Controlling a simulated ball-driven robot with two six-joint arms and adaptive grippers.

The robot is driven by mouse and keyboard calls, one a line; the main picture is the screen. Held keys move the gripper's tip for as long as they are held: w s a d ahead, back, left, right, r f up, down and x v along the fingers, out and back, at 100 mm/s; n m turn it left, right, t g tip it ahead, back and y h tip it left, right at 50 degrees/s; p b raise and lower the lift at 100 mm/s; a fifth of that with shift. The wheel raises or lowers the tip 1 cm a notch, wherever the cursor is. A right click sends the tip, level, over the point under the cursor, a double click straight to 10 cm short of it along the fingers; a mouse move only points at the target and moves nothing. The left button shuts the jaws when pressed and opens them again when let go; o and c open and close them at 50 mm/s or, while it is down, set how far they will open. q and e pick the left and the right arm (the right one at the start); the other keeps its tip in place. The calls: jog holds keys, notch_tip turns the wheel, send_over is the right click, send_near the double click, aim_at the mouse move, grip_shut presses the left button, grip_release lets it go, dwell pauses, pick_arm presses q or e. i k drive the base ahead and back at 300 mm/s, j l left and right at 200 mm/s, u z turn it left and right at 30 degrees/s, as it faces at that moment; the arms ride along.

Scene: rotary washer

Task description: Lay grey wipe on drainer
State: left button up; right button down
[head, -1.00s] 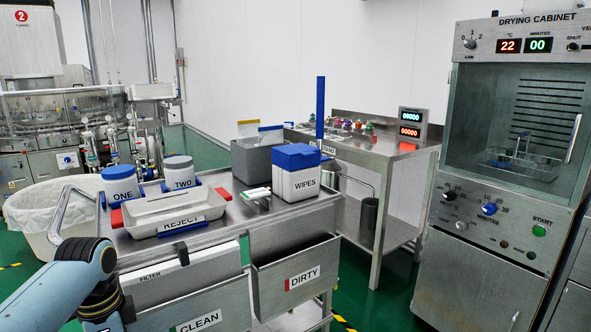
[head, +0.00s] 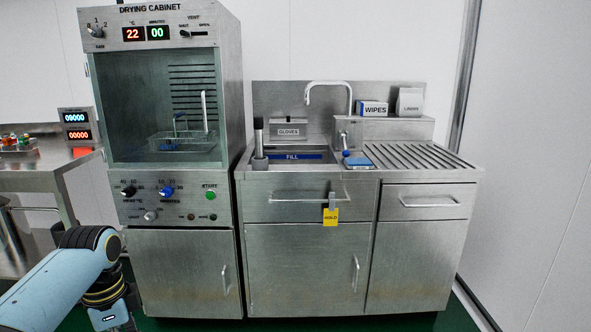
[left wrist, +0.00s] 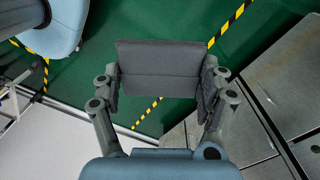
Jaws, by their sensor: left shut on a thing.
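The grey wipe (left wrist: 158,68) is a folded dark grey cloth in the left wrist view. My left gripper (left wrist: 161,88) is shut on it, with one finger at each side, and holds it above the green floor. In the head view my left arm comes in at the lower left; the gripper there is cut off by the bottom edge and the wipe does not show. The drainer (head: 420,156) is the ribbed steel board right of the sink, and its visible surface is bare. My left arm is well to the left of it. My right gripper is not in view.
The sink (head: 300,158) has a tap (head: 328,86) behind it and a blue-topped item (head: 357,162) at its right edge. A WIPES box (head: 373,109) stands on the shelf behind the drainer. The drying cabinet (head: 180,200) stands left of the sink unit.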

aim_at(384, 157)
jog(key=i+z, duration=0.3)
jog(key=z, duration=0.2)
jog(key=i+z, duration=0.3)
jog(key=z, duration=0.2)
jog(key=i+j+z, duration=0.2)
jog(key=z, duration=0.3)
